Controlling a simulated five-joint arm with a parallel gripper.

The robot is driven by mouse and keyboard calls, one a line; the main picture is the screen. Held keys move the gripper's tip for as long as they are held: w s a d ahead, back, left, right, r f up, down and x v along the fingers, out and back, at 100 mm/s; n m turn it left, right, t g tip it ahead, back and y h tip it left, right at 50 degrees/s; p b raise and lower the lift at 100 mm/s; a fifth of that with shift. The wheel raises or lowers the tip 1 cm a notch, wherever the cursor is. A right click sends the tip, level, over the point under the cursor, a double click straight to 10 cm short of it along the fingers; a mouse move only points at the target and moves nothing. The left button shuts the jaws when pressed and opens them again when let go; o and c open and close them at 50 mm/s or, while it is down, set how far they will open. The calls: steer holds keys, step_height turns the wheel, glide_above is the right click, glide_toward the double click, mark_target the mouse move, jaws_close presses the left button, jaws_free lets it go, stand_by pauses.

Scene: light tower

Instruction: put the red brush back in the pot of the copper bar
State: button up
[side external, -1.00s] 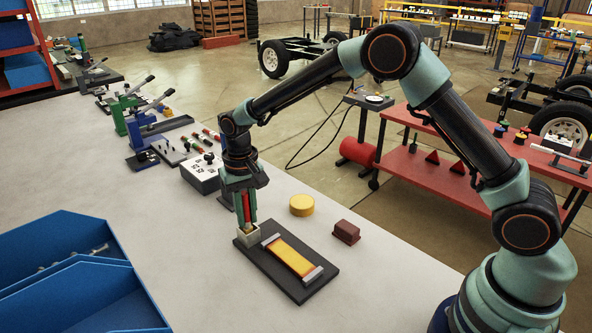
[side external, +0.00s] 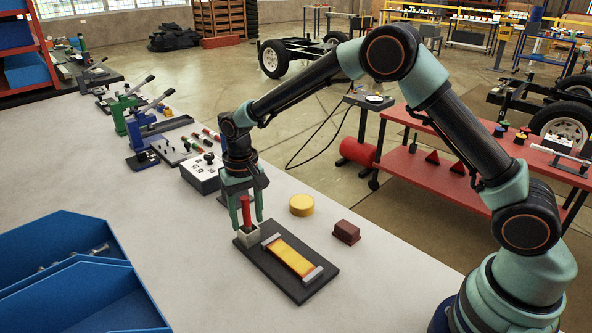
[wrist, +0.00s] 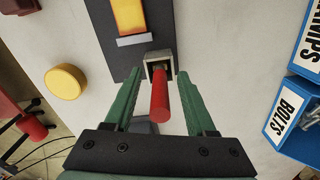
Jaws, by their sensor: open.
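The red brush (side external: 246,212) stands upright in the small pale square pot (side external: 249,238) at the corner of the dark board. The copper bar (side external: 291,256) is clamped on that same board. My gripper (side external: 245,217) is open, with its green fingers on either side of the brush handle and apart from it. In the wrist view the brush (wrist: 160,100) leads down into the pot (wrist: 158,61), with a gap to each finger of my gripper (wrist: 152,80). The brush's lower end is hidden inside the pot.
A yellow disc (side external: 302,205) and a brown block (side external: 346,232) lie right of the board. Blue bins (side external: 75,275) stand at the left front. A white box (side external: 201,174) and lever tools stand behind. The bench between bins and board is clear.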

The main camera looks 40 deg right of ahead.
step_height(320, 180, up, 11)
steer(key=shift+d+r, duration=0.15)
steer(key=shift+r, duration=0.5)
steer(key=s+d+r+n+t, duration=0.1)
steer(key=s+d+r+t, duration=0.2)
steer(key=s+d+r, duration=0.6)
steer(key=s+d+f+n+t, duration=0.1)
steer(key=s, duration=0.4)
steer(key=s+d+f+n+t, duration=0.1)
steer(key=s+d, duration=0.1)
steer(key=s, duration=0.3)
steer(key=shift+s+f+t, duration=0.25)
steer(key=shift+s+t, duration=0.05)
steer(key=shift+s, duration=0.1)
